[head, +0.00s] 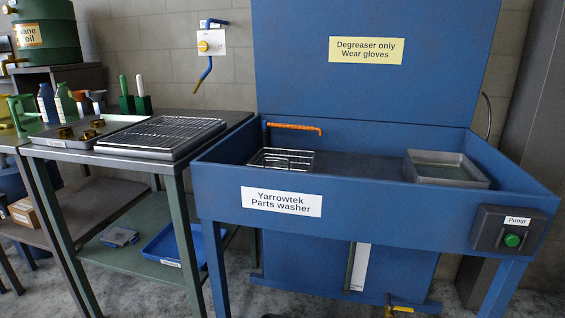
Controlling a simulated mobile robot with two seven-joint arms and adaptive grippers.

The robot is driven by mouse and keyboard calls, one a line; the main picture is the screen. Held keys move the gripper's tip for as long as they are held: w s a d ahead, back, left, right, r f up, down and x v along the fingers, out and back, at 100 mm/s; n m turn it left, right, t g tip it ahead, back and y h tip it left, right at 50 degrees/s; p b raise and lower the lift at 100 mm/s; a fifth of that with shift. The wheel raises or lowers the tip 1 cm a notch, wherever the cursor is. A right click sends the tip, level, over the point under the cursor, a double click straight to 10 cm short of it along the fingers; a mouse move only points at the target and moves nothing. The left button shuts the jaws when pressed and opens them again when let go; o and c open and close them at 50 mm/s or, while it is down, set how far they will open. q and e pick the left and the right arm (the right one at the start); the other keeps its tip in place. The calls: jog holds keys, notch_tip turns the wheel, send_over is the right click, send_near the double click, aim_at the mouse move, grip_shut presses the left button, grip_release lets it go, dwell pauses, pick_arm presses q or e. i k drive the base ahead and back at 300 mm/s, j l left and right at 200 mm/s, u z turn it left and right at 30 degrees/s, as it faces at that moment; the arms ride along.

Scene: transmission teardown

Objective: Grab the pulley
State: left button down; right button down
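I cannot make out a pulley for certain in the head view. Several small brass-coloured round parts (87,135) lie in a shallow grey tray (52,142) on the side table at the left. They are too small to tell what they are. Neither of my grippers is in view.
A blue parts washer (222,184) holds a wire basket (282,160) and a grey pan (446,168). A wire rack tray (160,137) sits beside the shallow tray. A blue bin (172,254) is on the lower shelf. Bottles (47,103) stand at far left.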

aim_at(282, 164)
jog(key=i+l, duration=0.1)
jog(key=i+z, duration=0.1)
jog(key=z, duration=0.8)
jog(key=j+z, duration=0.6)
jog(key=z, duration=0.2)
jog(key=k+j+z, duration=0.15)
jog(key=z, duration=0.25)
jog(key=k+j, duration=0.05)
jog(key=j, duration=0.1)
